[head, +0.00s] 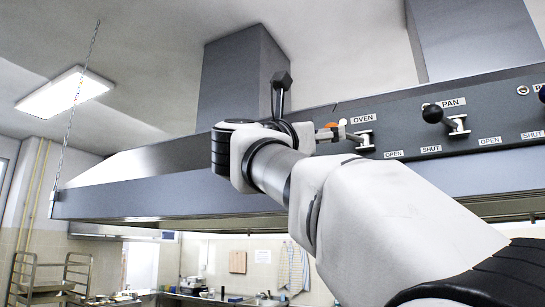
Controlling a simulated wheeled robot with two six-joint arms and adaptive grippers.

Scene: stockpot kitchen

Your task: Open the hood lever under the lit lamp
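An orange lit lamp (331,125) sits on the hood panel, left of the OVEN label (363,118). The OVEN lever (365,141) has its metal mount in view just right of my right wrist; its knob is hidden or cannot be made out. My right arm comes in from the lower right and its wrist is in front of the panel. Beside the OVEN lever, a small grey piece of my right gripper (328,135) seems to show, touching or very near the lever; most of it is hidden, and its opening cannot be seen. My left gripper is not in view.
The PAN lever (459,126) with a black ball knob stands right of the OVEN lever. The hood's lower edge (150,205) runs across the view. A chain (75,100) hangs at left.

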